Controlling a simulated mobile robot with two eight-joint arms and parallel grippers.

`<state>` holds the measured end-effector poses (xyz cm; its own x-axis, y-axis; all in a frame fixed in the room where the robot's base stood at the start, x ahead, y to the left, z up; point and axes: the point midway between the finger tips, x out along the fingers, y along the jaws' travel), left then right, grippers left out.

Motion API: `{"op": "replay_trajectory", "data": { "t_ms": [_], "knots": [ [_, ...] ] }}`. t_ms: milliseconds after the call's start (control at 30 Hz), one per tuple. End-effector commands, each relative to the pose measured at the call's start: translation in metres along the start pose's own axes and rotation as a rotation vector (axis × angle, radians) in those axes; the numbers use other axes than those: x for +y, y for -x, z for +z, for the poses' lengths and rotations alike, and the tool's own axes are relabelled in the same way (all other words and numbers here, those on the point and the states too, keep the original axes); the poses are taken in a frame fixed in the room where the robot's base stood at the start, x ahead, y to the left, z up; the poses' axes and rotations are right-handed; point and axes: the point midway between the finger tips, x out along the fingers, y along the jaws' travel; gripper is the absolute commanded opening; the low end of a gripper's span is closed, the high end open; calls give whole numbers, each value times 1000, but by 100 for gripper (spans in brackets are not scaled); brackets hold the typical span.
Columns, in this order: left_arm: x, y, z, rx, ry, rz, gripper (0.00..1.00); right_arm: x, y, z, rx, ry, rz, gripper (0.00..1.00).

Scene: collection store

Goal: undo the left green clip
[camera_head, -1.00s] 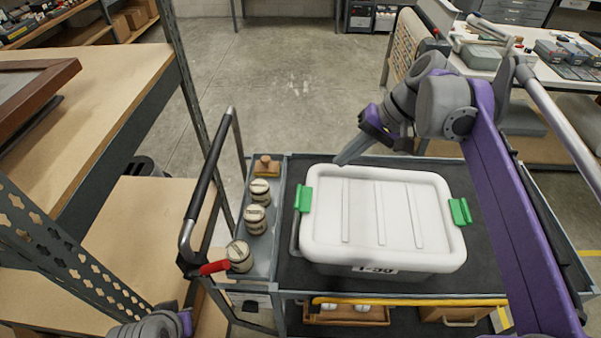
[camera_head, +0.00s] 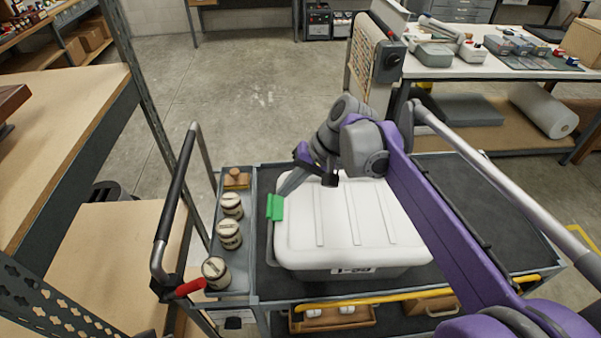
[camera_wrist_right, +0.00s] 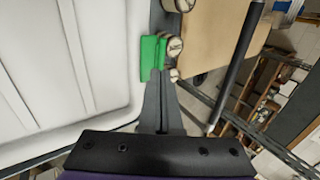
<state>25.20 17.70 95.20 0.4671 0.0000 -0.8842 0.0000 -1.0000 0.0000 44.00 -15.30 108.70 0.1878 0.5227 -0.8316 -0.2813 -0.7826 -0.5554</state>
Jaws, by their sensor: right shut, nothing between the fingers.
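The white-lidded box (camera_head: 345,225) stands on the cart with the left green clip (camera_head: 275,207) at its left edge. The clip also shows in the right wrist view (camera_wrist_right: 150,57), just beyond the fingertips. My right gripper (camera_head: 286,189) points down at the clip's far end, its fingers shut and empty. In the right wrist view its fingertips (camera_wrist_right: 166,82) are close to the clip; I cannot tell whether they touch it. I cannot tell whether the clip is fastened. The box's right clip is hidden behind my right arm. My left gripper is not in view.
Several lidded jars (camera_head: 229,234) and a wooden block (camera_head: 236,179) stand in the cart's narrow left tray, close to the clip. The black cart handle (camera_head: 175,187) rises left of them. The dark cart top (camera_head: 460,190) is clear to the right.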

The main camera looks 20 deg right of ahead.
Motion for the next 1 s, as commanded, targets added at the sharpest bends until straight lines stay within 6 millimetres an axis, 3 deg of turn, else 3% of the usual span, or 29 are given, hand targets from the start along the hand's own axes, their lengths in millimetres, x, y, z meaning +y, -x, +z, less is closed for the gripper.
{"op": "replay_trajectory", "data": {
  "t_ms": [100, 300, 1000],
  "knots": [
    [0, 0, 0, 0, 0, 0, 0, 0, -21, 0, 0, 2, -1, 0],
    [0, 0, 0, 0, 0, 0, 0, 0, -40, 0, 0, 0, 0, 0],
    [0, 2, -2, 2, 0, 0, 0, -6, -47, 0, 0, 2, 45, 0]
  ]
}}
